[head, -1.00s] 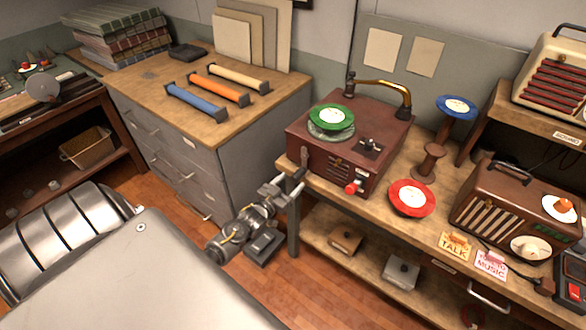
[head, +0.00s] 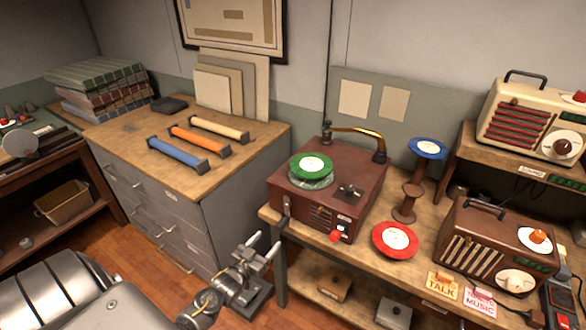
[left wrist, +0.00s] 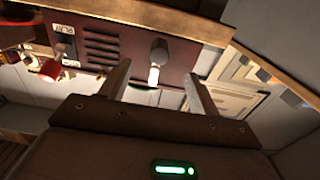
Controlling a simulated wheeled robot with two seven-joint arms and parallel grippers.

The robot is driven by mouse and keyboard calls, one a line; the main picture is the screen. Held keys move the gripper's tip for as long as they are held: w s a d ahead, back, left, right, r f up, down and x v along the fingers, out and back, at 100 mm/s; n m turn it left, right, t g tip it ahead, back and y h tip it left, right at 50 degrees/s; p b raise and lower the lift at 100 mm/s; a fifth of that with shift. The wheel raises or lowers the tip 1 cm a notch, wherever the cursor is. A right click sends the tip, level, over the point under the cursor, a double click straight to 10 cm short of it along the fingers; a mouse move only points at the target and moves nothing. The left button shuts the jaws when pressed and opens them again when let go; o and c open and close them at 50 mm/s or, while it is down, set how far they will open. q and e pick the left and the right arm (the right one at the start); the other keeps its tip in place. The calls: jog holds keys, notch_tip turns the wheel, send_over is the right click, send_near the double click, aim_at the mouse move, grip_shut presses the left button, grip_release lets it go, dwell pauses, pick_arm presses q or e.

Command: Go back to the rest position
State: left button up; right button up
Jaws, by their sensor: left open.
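My left gripper (head: 262,251) is open and empty, in front of the workbench's left end and below the record player (head: 325,195). In the left wrist view its two fingers (left wrist: 158,85) stand apart with nothing between them, and the record player's front panel (left wrist: 105,50) shows beyond them. A green record (head: 311,166) lies tilted on the player's turntable. My right gripper is in neither view.
The workbench (head: 375,255) also carries a red record (head: 395,241), a blue record (head: 428,148) on a spool stand, and a brown radio (head: 490,250). A grey drawer cabinet (head: 215,215) stands at left with blue, orange and cream bars on top. Wooden floor shows between.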

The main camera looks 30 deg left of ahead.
pick_arm(q)
jog(key=s+d+f+g+b, duration=0.1)
jog(key=s+f+g, duration=0.2)
jog(key=s+f, duration=0.5)
jog(key=s+d+f+m+g+b, duration=0.1)
jog(key=s+d+f+g, duration=0.2)
jog(key=f, duration=0.9)
jog(key=s+f+g+b, duration=0.1)
jog(key=s+f+g, duration=0.4)
jog(key=f, duration=0.5)
jog(key=s+d+f+g+b, duration=0.2)
jog(key=s+f, duration=0.3)
jog(key=s, duration=0.4)
jog(key=s+d+f+m+g+b, duration=0.1)
jog(key=s+d+f, duration=0.3)
jog(key=s, duration=0.5)
jog(key=s+d+f+g+b, duration=0.2)
jog(key=s+d+f+g, duration=0.1)
jog(key=s+f, duration=0.4)
jog(key=s, duration=0.3)
jog(key=shift+d+f+m+b, duration=0.15)
jog(key=shift+d+m+b, duration=0.15)
jog(key=shift+b, duration=0.05)
